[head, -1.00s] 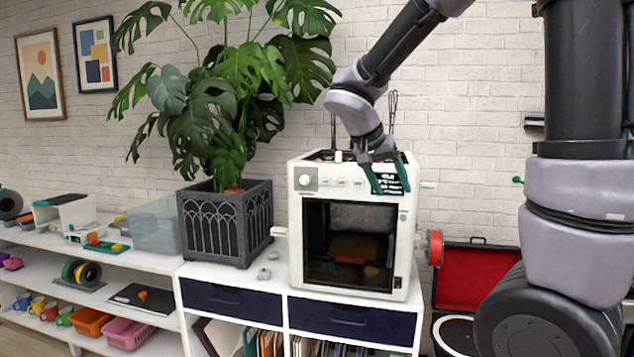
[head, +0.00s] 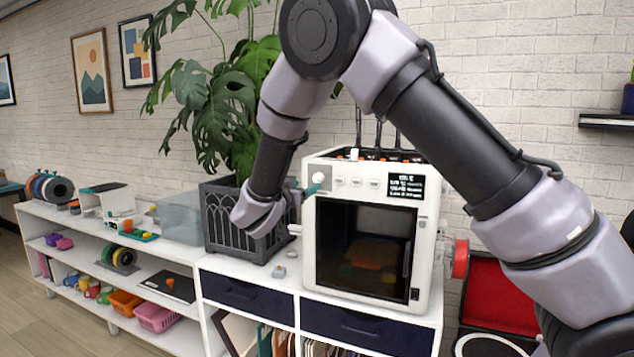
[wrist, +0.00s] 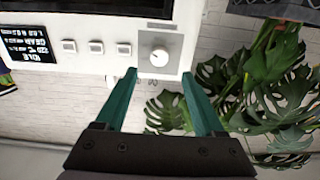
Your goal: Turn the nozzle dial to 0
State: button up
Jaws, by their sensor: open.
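The nozzle dial (head: 318,178) is a round white knob on a grey plate at the upper left of the white printer's front (head: 429,222). In the wrist view, which shows the printer upside down, the dial (wrist: 159,57) lies just beyond and between my fingertips. Its scale and setting are too small to read. My gripper (head: 304,188) comes from the left, in front of the dial. In the wrist view my gripper (wrist: 159,74) is open, with its two teal fingers spread either side of the dial's line. No contact with the dial shows.
Three small buttons (head: 357,183) and a black display (head: 406,186) sit right of the dial. A potted plant (head: 226,220) in a dark planter stands close left of the printer, behind my arm. Spool holders rise from the printer's top.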

aim_at(317, 179)
jog(key=x, duration=0.8)
grip_shut()
